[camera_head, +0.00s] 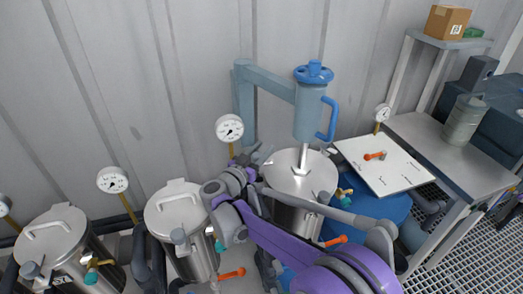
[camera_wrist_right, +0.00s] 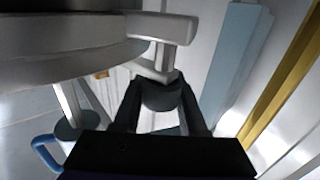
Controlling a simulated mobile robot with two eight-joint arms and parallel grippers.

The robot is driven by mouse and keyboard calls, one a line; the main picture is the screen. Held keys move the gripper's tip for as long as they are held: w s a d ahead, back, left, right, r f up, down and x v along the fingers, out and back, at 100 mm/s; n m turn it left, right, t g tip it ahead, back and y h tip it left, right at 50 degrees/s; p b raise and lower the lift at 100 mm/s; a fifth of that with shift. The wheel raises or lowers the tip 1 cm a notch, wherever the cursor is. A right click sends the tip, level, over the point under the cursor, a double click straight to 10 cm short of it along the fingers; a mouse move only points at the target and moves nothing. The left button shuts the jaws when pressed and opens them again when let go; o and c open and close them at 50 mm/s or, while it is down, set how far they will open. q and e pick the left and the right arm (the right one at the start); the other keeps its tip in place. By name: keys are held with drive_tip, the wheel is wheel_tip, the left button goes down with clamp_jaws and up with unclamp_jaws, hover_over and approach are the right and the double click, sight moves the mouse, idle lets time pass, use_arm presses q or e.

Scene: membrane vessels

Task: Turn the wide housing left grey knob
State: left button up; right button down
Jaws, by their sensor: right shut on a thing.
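The wide housing (camera_head: 299,176) is a steel vessel with a round lid, standing at the centre of the head view under a blue column. My right gripper (camera_head: 262,161) is at the left edge of its lid. In the right wrist view the fingers of my right gripper (camera_wrist_right: 160,104) are shut on a dark grey rounded knob (camera_wrist_right: 163,94), below a light grey clamp piece at the rim. The knob is hard to make out in the head view, as my wrist is around it. My left gripper is not in view.
A blue lifting column (camera_head: 309,112) with an arm stands behind the housing. Two narrower steel vessels (camera_head: 180,218) stand to the left, with a pressure gauge (camera_head: 229,128) close to my wrist. A white board (camera_head: 383,166) and a steel table (camera_head: 440,142) are at the right.

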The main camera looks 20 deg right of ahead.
idle(0.3)
drive_tip(key=shift+c, duration=2.2)
unclamp_jaws()
drive_tip(key=s+a+n+t+y+p, duration=0.1)
drive_tip(key=s+a+n+t+y, duration=0.3)
drive_tip(key=s+y, duration=0.4)
drive_tip(key=shift+s+a+n+t+p, duration=0.25)
drive_tip(key=shift+s+n+t+p, duration=0.2)
drive_tip(key=shift+s+n, duration=0.45)
drive_tip(key=shift+w, duration=0.1)
